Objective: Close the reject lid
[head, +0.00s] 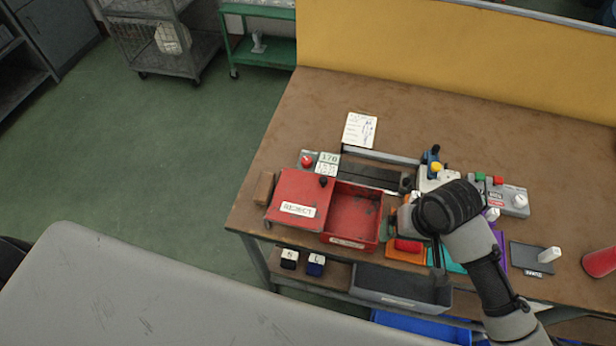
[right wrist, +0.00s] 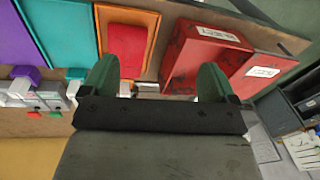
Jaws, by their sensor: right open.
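The red reject bin (head: 352,212) stands near the front left of the workbench. Its right part is open and looks empty inside. The red reject lid (head: 293,190), with a REJECT label and a small dark knob (head: 323,181), lies on the left side, off the open part. In the right wrist view the bin (right wrist: 200,58) and the lid (right wrist: 265,72) show at upper right. My right gripper (right wrist: 155,85) is open with nothing between its green fingers. In the head view it is just right of the bin, partly hidden by my wrist. My left gripper is out of view.
An orange tray (right wrist: 118,14) with a red item is beside the bin, with teal and purple trays further along. Behind the bin are a dark rail device (head: 370,175) and a paper sheet (head: 360,130). A wooden block (head: 264,188) sits left of the lid.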

